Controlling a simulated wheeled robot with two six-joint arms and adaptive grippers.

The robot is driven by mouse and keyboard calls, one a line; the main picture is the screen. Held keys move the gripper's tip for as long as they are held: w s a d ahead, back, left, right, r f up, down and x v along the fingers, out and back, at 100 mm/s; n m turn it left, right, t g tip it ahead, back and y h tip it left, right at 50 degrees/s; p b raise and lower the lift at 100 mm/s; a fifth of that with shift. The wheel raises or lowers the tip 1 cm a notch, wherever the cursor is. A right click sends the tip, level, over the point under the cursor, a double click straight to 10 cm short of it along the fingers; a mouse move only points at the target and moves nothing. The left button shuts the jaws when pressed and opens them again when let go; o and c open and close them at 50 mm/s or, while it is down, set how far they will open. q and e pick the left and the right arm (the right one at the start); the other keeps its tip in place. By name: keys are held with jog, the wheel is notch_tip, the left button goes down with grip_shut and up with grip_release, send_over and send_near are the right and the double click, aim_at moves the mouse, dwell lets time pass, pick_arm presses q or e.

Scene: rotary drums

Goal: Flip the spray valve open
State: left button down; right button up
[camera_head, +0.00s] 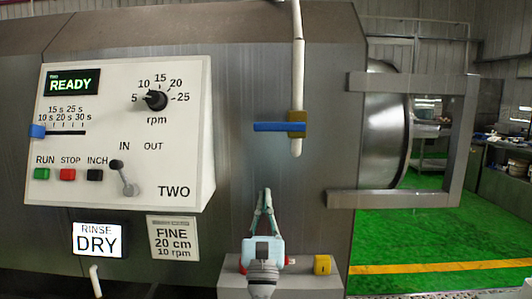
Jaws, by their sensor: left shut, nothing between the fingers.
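The spray valve (297,125) is a brass-coloured block on a white vertical pipe (298,60), right of the control panel. Its blue lever (275,127) lies level, crosswise to the pipe, and points left. The pipe's rounded lower end shows just below the block. My left gripper (265,195) is below the valve and a little to its left, fingers pointing up. Its fingertips are together with nothing between them, and they are apart from the lever. My right gripper is not in view.
A white control panel (190,185) with knob, slider, buttons and small lever stands left; its display reads READY. A lit sign (97,239) reads RINSE DRY. A grey box (322,282) with a yellow button (322,264) is behind my gripper. A steel drum (385,125) and frame (455,145) stand right.

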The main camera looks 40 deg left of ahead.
aim_at(279, 126)
pick_arm(q)
jog(key=s+d+r+p+x, duration=0.1)
jog(key=p+x, duration=0.4)
jog(key=x, duration=0.7)
jog(key=shift+r, duration=0.75)
jog(key=shift+a+f, duration=0.1)
jog(key=shift+a, duration=0.05)
jog(key=shift+s+a+r+m+t+h, duration=0.1)
jog(key=shift+r+m+t+h, duration=0.25)
jog(key=shift+m+h, duration=0.4)
